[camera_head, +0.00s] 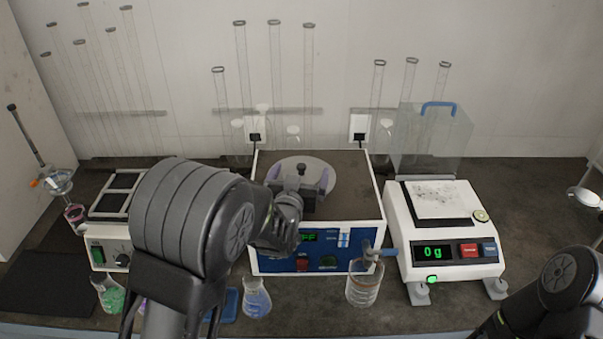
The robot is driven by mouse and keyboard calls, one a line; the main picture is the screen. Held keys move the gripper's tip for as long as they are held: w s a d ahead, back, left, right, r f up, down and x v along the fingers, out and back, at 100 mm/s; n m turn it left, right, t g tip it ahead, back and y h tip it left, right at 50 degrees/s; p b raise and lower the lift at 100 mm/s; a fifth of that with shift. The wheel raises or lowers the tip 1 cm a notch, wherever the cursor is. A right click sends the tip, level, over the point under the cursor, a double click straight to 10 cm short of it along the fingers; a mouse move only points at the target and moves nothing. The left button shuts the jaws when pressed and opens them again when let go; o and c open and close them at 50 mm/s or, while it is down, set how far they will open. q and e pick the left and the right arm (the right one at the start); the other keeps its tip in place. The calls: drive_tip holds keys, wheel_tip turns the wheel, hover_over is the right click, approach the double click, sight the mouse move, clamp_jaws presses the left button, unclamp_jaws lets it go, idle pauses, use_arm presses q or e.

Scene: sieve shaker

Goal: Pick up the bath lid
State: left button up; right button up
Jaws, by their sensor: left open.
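The bath lid (306,164) is a round grey disc with a dark upright knob (302,169). It lies on the dark top of the white and blue water bath (375,208). My left arm reaches in from the lower left. My left gripper (300,184) is over the near part of the lid, its fingers open and apart on either side of the knob. My arm and gripper hide the lid's near edge, and I cannot tell whether the fingers touch the knob. Part of my right arm shows at the lower right, but its gripper is out of view.
A balance (440,230) reading 0 g stands to the right, with a clear shield (428,140) behind it. A glass beaker (363,285) and a flask with blue liquid (256,300) stand in front of the bath. Tall glass tubes (275,75) line the wall.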

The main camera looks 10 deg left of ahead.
use_arm(q)
drive_tip(key=shift+c, duration=0.3)
drive_tip(key=c, duration=1)
drive_tip(key=shift+r, duration=0.1)
wheel_tip(320, 180, up, 10)
drive_tip(key=shift+f, duration=0.1)
idle(0.7)
